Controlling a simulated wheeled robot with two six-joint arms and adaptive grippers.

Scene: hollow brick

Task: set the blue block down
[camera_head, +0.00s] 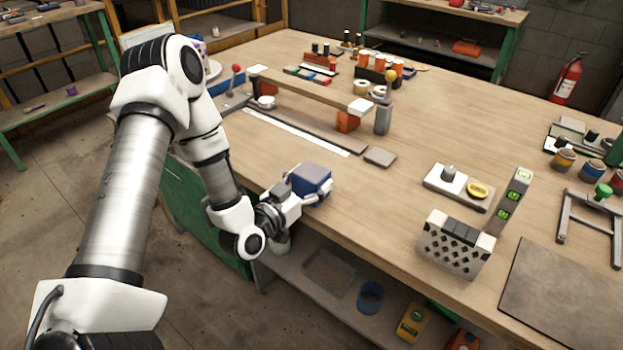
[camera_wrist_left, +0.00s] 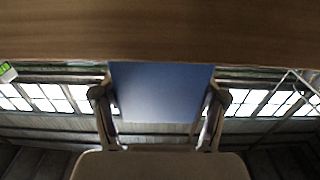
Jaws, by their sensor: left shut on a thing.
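The blue block (camera_head: 311,181) is at the front edge of the wooden workbench, held by my left gripper (camera_head: 308,190). In the left wrist view the blue block (camera_wrist_left: 161,92) fills the space between the two fingers of my left gripper (camera_wrist_left: 160,110), one finger on each side. The wooden bench top (camera_wrist_left: 160,35) runs across the upper part of that view. I cannot tell whether the block touches the bench top. The block's side toward the gripper is partly hidden in the head view. My right gripper is not in view.
A flat grey plate (camera_head: 380,157) lies behind the block. To the right are a tray with a yellow tape roll (camera_head: 459,188), a perforated box (camera_head: 456,247), a spirit level (camera_head: 509,205) and a dark mat (camera_head: 565,290). The bench between block and tray is clear.

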